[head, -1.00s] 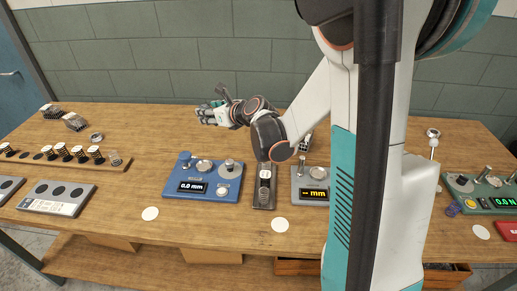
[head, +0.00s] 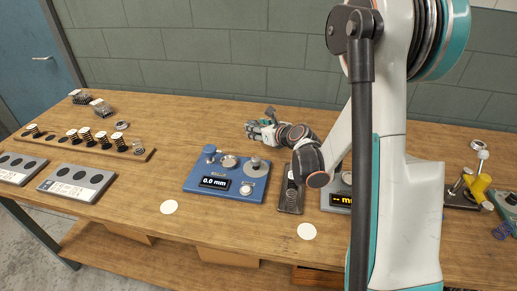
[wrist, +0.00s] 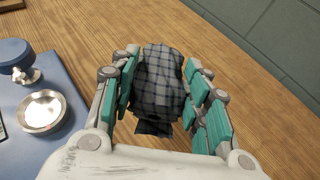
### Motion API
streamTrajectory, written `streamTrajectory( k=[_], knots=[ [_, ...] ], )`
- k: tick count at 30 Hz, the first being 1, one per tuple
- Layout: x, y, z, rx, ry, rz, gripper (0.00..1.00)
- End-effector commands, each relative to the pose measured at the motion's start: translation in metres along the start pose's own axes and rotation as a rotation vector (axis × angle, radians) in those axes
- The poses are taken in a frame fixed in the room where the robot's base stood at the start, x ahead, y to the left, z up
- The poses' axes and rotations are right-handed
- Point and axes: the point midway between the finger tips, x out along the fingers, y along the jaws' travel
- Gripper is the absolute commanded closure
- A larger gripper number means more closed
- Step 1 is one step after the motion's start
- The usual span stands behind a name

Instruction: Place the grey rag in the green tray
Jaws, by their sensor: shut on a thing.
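The grey rag (wrist: 157,85) is a dark, checked, crumpled cloth between the fingers of my gripper (wrist: 160,62) in the wrist view. The teal-padded fingers are closed on it from both sides. In the head view my gripper (head: 262,129) is over the back of the wooden bench, behind the blue gauge. No green tray can be made out in either current view.
The blue gauge (head: 228,178) stands on the bench in front of my gripper. A wooden rack (head: 90,146) with springs and grey plates lie to the left. A yellow item (head: 478,187) is at the right.

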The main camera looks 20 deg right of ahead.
Motion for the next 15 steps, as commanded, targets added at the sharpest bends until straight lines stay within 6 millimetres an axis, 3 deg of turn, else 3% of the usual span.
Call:
streamTrajectory(
  k=[1,10,15],
  knots=[
    [0.005,0.0,-0.011,0.0,0.0,0.0,0.76],
    [0.012,0.0,-0.029,0.0,0.0,0.0,0.76],
    [0.022,0.0,-0.053,0.0,0.0,0.0,0.76]
  ],
)
